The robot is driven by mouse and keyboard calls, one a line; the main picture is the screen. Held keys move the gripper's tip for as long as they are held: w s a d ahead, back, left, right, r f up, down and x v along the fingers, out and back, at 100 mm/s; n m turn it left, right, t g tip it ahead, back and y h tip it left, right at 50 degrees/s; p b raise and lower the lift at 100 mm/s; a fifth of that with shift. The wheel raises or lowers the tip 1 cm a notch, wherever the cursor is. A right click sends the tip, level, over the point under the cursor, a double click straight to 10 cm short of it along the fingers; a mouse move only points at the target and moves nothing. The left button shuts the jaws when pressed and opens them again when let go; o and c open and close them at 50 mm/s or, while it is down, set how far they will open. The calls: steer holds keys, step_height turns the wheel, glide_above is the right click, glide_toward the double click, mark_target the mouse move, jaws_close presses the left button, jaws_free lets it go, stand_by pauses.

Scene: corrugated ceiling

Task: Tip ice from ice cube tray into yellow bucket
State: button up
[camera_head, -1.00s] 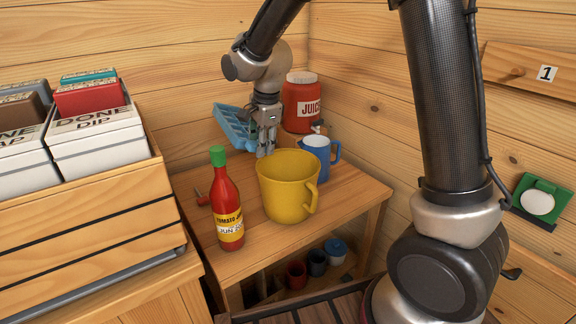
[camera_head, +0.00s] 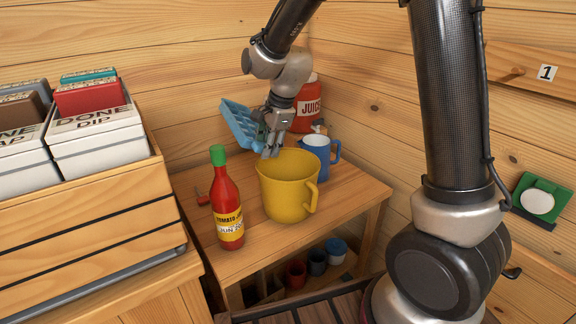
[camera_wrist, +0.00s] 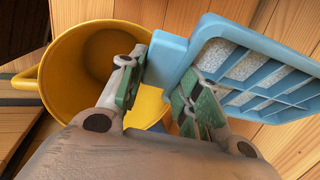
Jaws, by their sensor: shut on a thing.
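The blue ice cube tray (camera_head: 240,124) is held steeply tilted just behind the yellow bucket's rim. In the wrist view the tray (camera_wrist: 262,75) shows pale, frosty ice in some compartments. My gripper (camera_head: 268,150) is shut on the tray's end tab, above the back left rim of the bucket. In the wrist view the fingers (camera_wrist: 160,82) pinch that tab beside the bucket's opening. The yellow bucket (camera_head: 286,190) stands upright on the wooden table, its handle to the right. Its visible inside (camera_wrist: 75,60) looks empty, though part of it is hidden by my gripper.
A tomato sauce bottle (camera_head: 227,205) stands left of the bucket. A blue jug (camera_head: 317,150) and a red juice container (camera_head: 303,112) stand behind it to the right. Wooden walls close off the back. A crate of boxes (camera_head: 90,205) is at left.

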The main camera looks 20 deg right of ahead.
steer(key=shift+d+f, duration=0.2)
steer(key=shift+d, duration=0.1)
steer(key=shift+s+d+r+y, duration=0.1)
steer(key=shift+d+y, duration=0.25)
steer(key=shift+y, duration=0.55)
steer(key=shift+s+d+r+m+t+y+p, duration=0.1)
steer(key=shift+d+m+t+y+p, duration=0.25)
steer(key=shift+y, duration=0.55)
steer(key=shift+d+r+m+t+y+p, duration=0.1)
steer(key=shift+t+y+p, duration=0.3)
steer(key=shift+y, duration=0.5)
stand_by(2.5)
steer(key=shift+d+f+y, duration=0.2)
steer(key=shift+f+y, duration=0.55)
steer(key=shift+y, duration=0.05)
stand_by(0.6)
